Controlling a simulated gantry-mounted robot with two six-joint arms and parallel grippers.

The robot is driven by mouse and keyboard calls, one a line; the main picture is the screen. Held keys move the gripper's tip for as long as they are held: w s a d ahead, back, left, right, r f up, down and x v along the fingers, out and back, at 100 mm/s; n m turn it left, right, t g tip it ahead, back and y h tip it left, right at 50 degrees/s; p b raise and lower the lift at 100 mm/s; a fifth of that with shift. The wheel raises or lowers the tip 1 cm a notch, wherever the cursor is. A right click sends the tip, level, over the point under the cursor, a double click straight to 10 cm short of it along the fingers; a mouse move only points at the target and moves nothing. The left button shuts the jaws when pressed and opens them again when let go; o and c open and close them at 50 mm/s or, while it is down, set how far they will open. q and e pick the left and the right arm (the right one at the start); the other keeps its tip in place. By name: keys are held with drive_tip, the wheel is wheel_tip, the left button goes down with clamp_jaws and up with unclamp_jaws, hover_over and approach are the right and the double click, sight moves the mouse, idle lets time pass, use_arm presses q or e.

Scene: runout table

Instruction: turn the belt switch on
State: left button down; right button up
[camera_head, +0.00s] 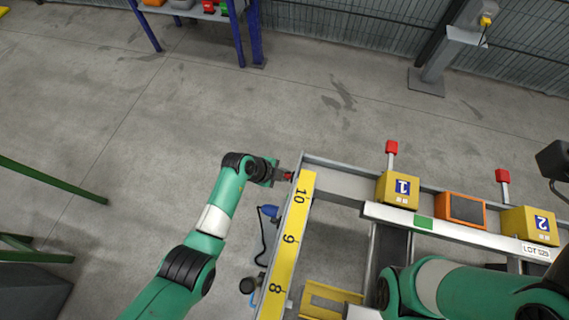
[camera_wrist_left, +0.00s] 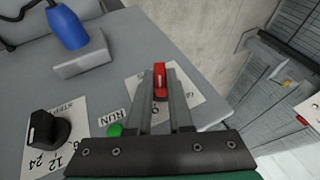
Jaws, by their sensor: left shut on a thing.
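The belt switch, a red lever (camera_wrist_left: 160,80), stands on a white label plate (camera_wrist_left: 188,99) on the grey panel in the left wrist view. In the head view its red part (camera_head: 287,176) shows at the far left corner of the runout table. My left gripper (camera_head: 280,175) is at this corner. In the left wrist view its two grey fingers (camera_wrist_left: 161,78) are shut on the red lever, one on each side. The label's wording is partly hidden by the fingers. My right arm shows at the lower right of the head view, but its gripper is out of view.
A green button (camera_wrist_left: 115,130) marked RUN, a black knob (camera_wrist_left: 46,130) and a blue part (camera_wrist_left: 67,27) are near the lever. A yellow numbered strip (camera_head: 289,240) edges the table. Yellow boxes 1 (camera_head: 398,190) and 2 (camera_head: 530,226) stand right.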

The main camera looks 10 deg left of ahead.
use_arm(q)
drive_tip(key=shift+s+r+t+p, duration=0.25)
drive_tip(key=shift+t+p, duration=0.45)
drive_tip(key=shift+p, duration=0.35)
drive_tip(key=shift+f+m+t+p, duration=0.3)
drive_tip(key=shift+m+t+p, duration=0.15)
drive_tip(key=shift+t, duration=0.25)
drive_tip(key=shift+s+f+t+h, duration=0.15)
drive_tip(key=shift+t+h, duration=0.15)
drive_tip(key=shift+t, duration=0.4)
use_arm(e)
drive_tip(key=shift+r, duration=2.5)
use_arm(q)
drive_tip(key=c, duration=0.8)
unclamp_jaws()
